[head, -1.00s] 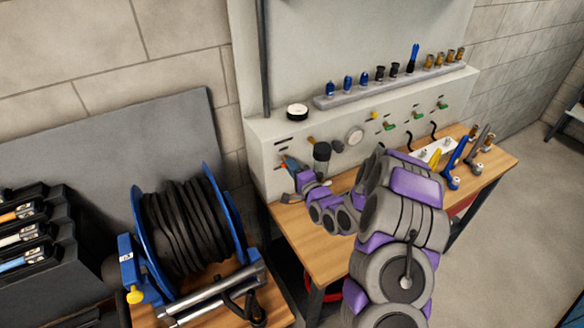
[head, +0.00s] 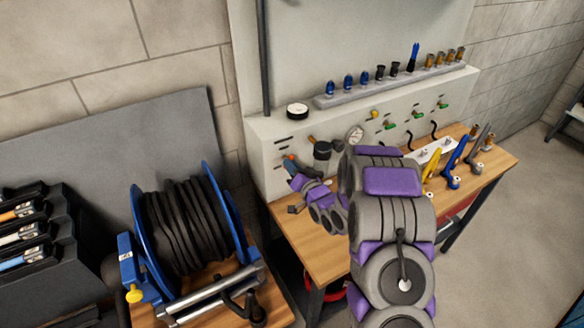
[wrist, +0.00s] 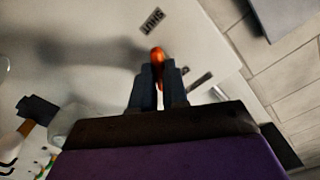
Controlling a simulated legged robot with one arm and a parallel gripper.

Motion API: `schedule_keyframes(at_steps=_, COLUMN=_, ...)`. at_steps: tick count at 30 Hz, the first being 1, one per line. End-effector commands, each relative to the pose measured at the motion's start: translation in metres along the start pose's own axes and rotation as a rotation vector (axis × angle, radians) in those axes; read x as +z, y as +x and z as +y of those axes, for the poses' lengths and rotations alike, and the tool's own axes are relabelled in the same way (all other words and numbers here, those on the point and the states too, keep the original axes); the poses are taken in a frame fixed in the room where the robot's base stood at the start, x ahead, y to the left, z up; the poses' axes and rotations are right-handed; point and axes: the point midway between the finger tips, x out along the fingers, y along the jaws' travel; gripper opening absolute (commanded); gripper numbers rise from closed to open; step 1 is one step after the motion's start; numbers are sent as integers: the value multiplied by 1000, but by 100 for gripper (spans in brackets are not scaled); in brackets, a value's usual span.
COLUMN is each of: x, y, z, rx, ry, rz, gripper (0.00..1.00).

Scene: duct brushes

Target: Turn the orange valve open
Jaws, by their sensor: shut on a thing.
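The orange valve handle (wrist: 158,57) shows in the wrist view between my two dark fingertips. My gripper (wrist: 159,85) is shut on it. A small orange end of the valve (head: 291,157) shows in the head view on the lower left of the pale panel, with my gripper (head: 294,168) right against it. The fingers hide most of the handle and its mount. A "SHUT" label (wrist: 152,20) is upside down beyond the handle in the wrist view; a second dark label (wrist: 200,82) lies right of the fingers, too blurred to read.
A black-topped knob (head: 322,150) and a round gauge (head: 355,133) are close right of my gripper. A rack of blue, black and brass fittings (head: 395,80) tops the panel. Brushes (head: 455,160) stand on the wooden bench (head: 310,240). A hose reel (head: 190,230) is at left.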

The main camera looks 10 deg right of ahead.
Motion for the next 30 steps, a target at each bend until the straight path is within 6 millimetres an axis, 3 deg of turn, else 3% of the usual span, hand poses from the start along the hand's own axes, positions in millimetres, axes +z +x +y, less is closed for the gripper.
schedule_keyframes(at_steps=15, x=8, y=-2, z=5, rx=7, ry=-443, rz=-16, gripper=0)
schedule_keyframes(at_steps=30, x=6, y=-1, z=3, rx=4, ry=-627, rz=-14, gripper=0)
